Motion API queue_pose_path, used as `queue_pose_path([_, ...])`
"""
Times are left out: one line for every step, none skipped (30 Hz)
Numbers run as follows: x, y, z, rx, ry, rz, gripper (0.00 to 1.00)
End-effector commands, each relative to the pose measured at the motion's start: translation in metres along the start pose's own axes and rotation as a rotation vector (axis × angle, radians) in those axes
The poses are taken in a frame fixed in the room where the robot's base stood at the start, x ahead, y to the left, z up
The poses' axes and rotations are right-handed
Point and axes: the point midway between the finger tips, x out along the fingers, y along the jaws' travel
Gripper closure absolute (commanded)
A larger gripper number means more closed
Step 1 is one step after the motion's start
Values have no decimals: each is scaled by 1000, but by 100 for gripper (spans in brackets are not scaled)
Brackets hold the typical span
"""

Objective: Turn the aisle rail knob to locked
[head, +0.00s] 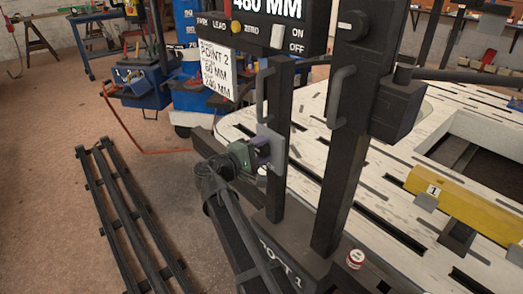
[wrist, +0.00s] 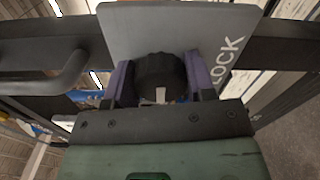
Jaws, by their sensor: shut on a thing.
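The black ribbed knob (wrist: 160,72) sits on a grey plate (wrist: 125,32) in the wrist view. A pale mark on the knob points toward the bottom of that picture. The lettering "LOCK" runs up the plate to the right of the knob; any other lettering is hidden. My gripper (wrist: 160,82) has its purple fingers on both sides of the knob and is shut on it. In the head view the plate (head: 275,148) is fixed to a dark upright, and my gripper (head: 260,152) reaches it from the left, hiding the knob.
A grab handle (wrist: 58,75) stands close to the left of the plate in the wrist view. Dark uprights (head: 338,190) rise beside the slotted bench (head: 400,180). A yellow beam (head: 465,207) lies at the right. Black rails (head: 125,225) lie on the floor at left.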

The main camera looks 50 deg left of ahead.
Motion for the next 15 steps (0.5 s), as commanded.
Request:
queue_pose_path([-1, 0, 0, 5, 0, -1, 74])
queue_pose_path([-1, 0, 0, 7, 0, -1, 74])
queue_pose_path([-1, 0, 0, 9, 0, -1, 74])
queue_pose_path([-1, 0, 0, 9, 0, -1, 74])
queue_pose_path([-1, 0, 0, 10, 0, -1, 74])
queue_pose_path([-1, 0, 0, 10, 0, -1, 74])
queue_pose_path([-1, 0, 0, 10, 0, -1, 74])
queue_pose_path([-1, 0, 0, 9, 0, -1, 74])
queue_pose_path([-1, 0, 0, 9, 0, -1, 74])
queue_pose_path([-1, 0, 0, 9, 0, -1, 74])
queue_pose_path([-1, 0, 0, 9, 0, -1, 74])
queue_pose_path([-1, 0, 0, 9, 0, -1, 74])
queue_pose_path([-1, 0, 0, 9, 0, -1, 47])
queue_pose_path([-1, 0, 0, 9, 0, -1, 42])
queue_pose_path([-1, 0, 0, 9, 0, -1, 36])
